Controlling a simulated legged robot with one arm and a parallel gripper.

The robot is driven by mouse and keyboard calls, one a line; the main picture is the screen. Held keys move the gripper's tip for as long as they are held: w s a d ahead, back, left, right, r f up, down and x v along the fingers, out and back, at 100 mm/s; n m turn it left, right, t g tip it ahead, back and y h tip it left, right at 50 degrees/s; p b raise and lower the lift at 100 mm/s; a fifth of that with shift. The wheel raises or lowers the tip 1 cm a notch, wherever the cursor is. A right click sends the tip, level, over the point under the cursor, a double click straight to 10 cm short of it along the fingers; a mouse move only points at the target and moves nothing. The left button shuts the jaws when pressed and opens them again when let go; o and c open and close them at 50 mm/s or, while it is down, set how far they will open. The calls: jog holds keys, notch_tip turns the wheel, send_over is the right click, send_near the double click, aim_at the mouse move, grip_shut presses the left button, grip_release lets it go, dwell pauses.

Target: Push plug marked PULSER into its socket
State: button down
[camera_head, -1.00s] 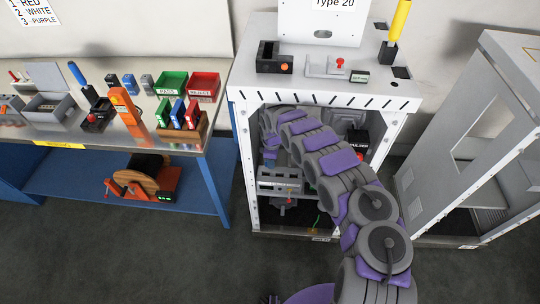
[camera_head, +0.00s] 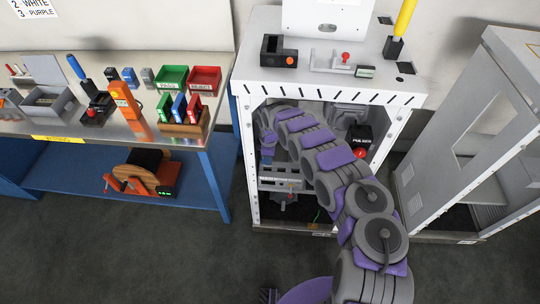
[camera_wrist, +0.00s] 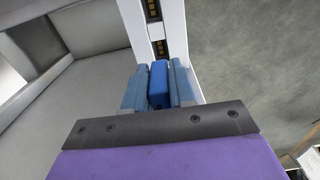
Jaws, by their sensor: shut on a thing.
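In the wrist view my gripper (camera_wrist: 160,88) is shut on a blue block (camera_wrist: 158,84), held between its two blue-grey fingers. No marking on the block can be read. Its far end is close to a dark slot with yellow contacts (camera_wrist: 160,48) on a white upright post (camera_wrist: 174,30). I cannot tell whether they touch. In the head view my arm reaches into the white cabinet, and its links largely hide the gripper and block. A black box marked PULSER (camera_head: 361,137), with a red button, sits inside the cabinet on the right.
The cabinet's white frame (camera_head: 243,170) closes around my arm. A grey open rack (camera_head: 425,200) stands to the right. A workbench (camera_head: 215,135) with red and green bins is on the left. A grey unit (camera_head: 284,181) sits low inside the cabinet.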

jog(key=shift+a+f+b, duration=0.1)
jog(key=shift+f+b, duration=0.2)
jog(key=shift+f, duration=0.65)
jog(key=shift+d+f+b, duration=0.2)
jog(key=shift+d+f, duration=0.05)
jog(key=shift+f, duration=0.25)
jog(key=shift+d+f+b, duration=0.2)
jog(key=shift+d+f, duration=0.05)
jog(key=shift+f, duration=0.2)
jog(key=shift+a, duration=0.15)
jog(key=shift+a+f, duration=0.1)
jog(key=shift+a, duration=0.1)
jog(key=shift+d, duration=0.3)
jog(key=shift+a+p, duration=0.15)
jog(key=shift+p, duration=0.3)
jog(key=shift+f+b, duration=0.45)
jog(key=shift+f, duration=0.5)
jog(key=c, duration=0.8)
grip_release()
jog(key=shift+c, duration=0.2)
